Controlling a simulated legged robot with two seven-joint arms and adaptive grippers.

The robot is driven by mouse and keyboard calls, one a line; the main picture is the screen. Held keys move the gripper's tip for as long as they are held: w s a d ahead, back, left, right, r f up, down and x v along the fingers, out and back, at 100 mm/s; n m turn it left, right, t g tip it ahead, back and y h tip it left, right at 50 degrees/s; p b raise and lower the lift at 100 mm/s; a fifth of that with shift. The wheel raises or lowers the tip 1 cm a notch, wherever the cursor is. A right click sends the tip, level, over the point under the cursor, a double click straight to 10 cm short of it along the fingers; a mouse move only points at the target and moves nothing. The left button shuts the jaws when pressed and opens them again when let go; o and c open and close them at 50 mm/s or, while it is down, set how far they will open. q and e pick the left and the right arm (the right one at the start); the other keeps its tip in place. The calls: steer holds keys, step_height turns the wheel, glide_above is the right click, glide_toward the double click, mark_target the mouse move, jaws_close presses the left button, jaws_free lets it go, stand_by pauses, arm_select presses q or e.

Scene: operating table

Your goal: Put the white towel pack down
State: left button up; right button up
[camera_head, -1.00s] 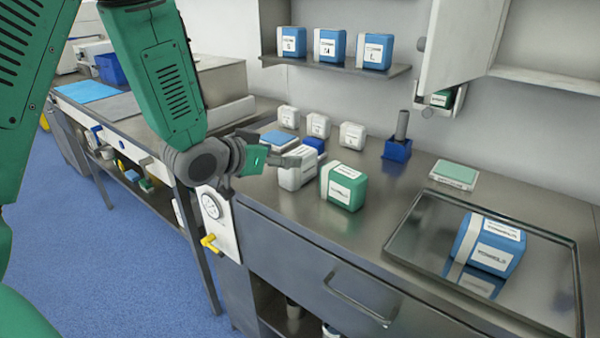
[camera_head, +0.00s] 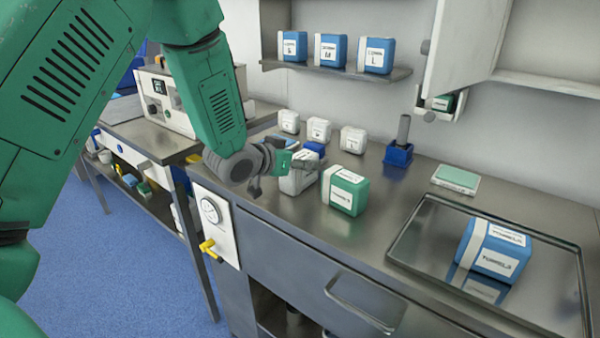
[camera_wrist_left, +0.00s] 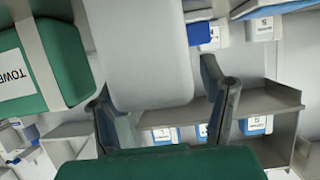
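The white towel pack (camera_head: 297,183) stands on the steel counter (camera_head: 285,215), just left of the green towel pack (camera_head: 346,190). My left gripper (camera_head: 306,163) is at the white pack's upper part and covers some of it. In the left wrist view the white pack (camera_wrist_left: 145,55) lies between the two fingers of my left gripper (camera_wrist_left: 160,95). The left finger is against or very near it, and a gap shows beside the right finger, so the gripper looks open. The green pack (camera_wrist_left: 45,65) is close beside the left finger. My right gripper is not in view.
Small white packs (camera_head: 319,130) and a blue holder (camera_head: 398,154) stand behind. A tray (camera_head: 420,243) with a blue towel pack (camera_head: 492,250) is at the right. Blue boxes (camera_head: 331,51) sit on the shelf. The counter between green pack and tray is clear.

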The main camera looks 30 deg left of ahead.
arm_select(q)
steer(key=shift+a, duration=0.15)
steer(key=c, duration=1.3)
